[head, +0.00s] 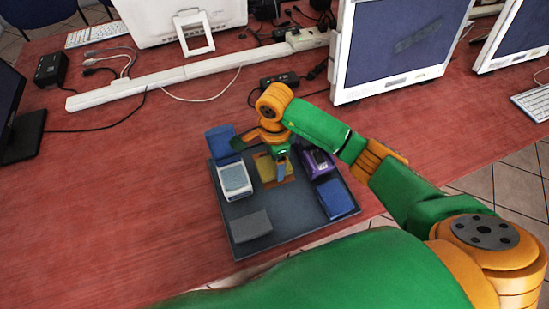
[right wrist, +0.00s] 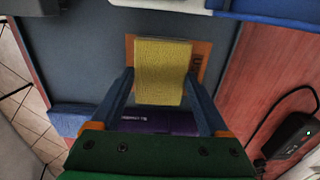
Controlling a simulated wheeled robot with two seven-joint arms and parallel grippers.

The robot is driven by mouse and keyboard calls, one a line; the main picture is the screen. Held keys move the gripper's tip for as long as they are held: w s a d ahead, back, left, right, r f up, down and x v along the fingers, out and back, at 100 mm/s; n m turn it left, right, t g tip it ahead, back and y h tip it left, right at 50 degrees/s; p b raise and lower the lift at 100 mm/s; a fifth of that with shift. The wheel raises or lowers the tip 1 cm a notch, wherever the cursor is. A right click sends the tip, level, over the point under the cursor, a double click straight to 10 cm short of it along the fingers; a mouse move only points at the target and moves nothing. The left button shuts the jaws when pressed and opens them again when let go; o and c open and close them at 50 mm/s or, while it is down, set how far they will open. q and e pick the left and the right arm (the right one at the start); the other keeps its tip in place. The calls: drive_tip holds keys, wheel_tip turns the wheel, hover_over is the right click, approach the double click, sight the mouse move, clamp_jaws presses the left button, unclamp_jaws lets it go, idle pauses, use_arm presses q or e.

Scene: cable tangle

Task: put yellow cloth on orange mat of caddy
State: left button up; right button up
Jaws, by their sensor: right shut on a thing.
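The yellow cloth (right wrist: 162,70) is a folded flat square. In the right wrist view it lies between the two fingers of my right gripper (right wrist: 158,85), which is shut on it. The orange mat (right wrist: 203,58) shows as a border behind the cloth at its top and right side; I cannot tell whether the cloth touches it. The dark grey caddy (head: 287,218) stands on the table, and in the head view the cloth (head: 265,168) is over its middle, below my right gripper (head: 281,165). My left gripper is not in view.
On the caddy are a white and blue box (head: 235,181), a blue block (head: 336,198), a purple item (head: 319,162) and a grey block (head: 251,226). Monitors (head: 398,45), a white cable channel (head: 180,78) and loose cables lie behind. The red table (head: 90,200) is clear at left.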

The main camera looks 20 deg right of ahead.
sight(275, 164)
drive_tip(key=shift+f, duration=0.15)
drive_tip(key=o, duration=1.2)
drive_tip(key=shift+c, duration=0.2)
wheel_tip(275, 164, up, 12)
